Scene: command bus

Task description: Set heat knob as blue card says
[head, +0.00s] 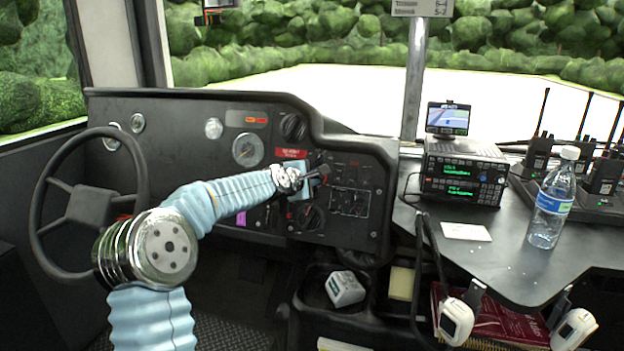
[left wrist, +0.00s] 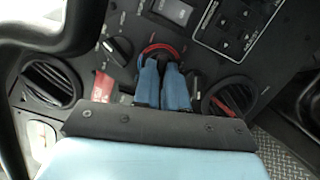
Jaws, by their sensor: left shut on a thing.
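My left gripper (head: 320,173) is at the dark dash panel (head: 354,160), between two round vents. In the left wrist view its two blue fingers (left wrist: 163,82) are close together over a control knob with a red ring (left wrist: 160,48) around it. The fingers are shut on this knob and hide most of it, so its pointer and setting cannot be read. Another black knob (left wrist: 117,49) sits beside it, clear of the fingers. I cannot make out a blue card in either view. My right gripper is not in view.
Round vents (left wrist: 231,98) lie close to the fingers. The steering wheel (head: 92,204) is at the left. On the right-hand console are a radio (head: 463,172), a white card (head: 465,231), a water bottle (head: 551,200) and several handsets. A white box (head: 345,288) lies in the bin below.

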